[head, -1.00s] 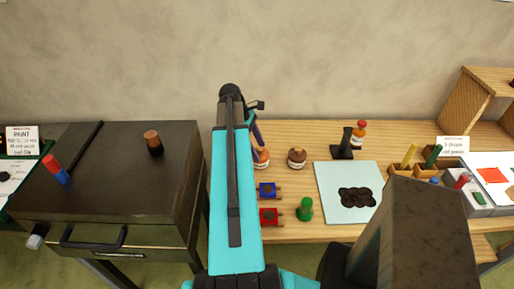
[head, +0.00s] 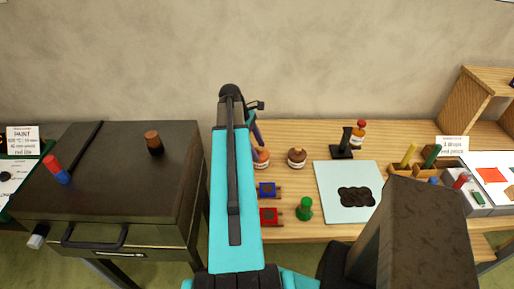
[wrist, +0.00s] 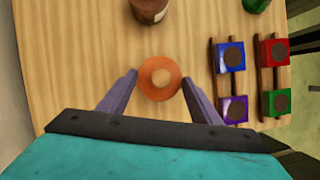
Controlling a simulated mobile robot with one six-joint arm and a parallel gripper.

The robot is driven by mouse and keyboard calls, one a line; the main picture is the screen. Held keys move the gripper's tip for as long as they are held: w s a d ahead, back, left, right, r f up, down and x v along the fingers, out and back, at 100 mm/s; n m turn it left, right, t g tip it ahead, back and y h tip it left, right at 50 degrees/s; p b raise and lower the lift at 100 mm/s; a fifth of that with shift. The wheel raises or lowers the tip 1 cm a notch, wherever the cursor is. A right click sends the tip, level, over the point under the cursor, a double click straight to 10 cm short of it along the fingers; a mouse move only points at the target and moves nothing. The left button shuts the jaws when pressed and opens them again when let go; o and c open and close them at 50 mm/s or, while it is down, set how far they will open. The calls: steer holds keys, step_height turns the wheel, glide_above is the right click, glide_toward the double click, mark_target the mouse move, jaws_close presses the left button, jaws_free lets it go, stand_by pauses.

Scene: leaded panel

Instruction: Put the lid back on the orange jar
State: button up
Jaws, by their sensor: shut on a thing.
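The orange jar (head: 262,161) stands on the wooden bench in the head view, with a pale label and partly hidden behind my arm. In the wrist view a round orange lid (wrist: 147,88) with a paler centre sits between the two purple-grey fingers of my gripper (wrist: 159,78). My gripper is shut on this lid, with a finger on either side. The lid hides whatever is directly below it, so I cannot tell whether it touches the jar.
A brown-topped jar (head: 297,158) stands close to the right, also in the wrist view (wrist: 148,10). Several coloured blocks on rails (head: 267,190) and a green object (head: 305,209) are nearby. A pale mat (head: 330,190) lies farther right. A dark cabinet (head: 110,190) stands left.

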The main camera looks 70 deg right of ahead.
steer(key=o, duration=1.6)
steer(key=shift+r, duration=0.1)
steer(key=shift+r+p, duration=2.45)
steer(key=shift+r, duration=1)
jaws_close()
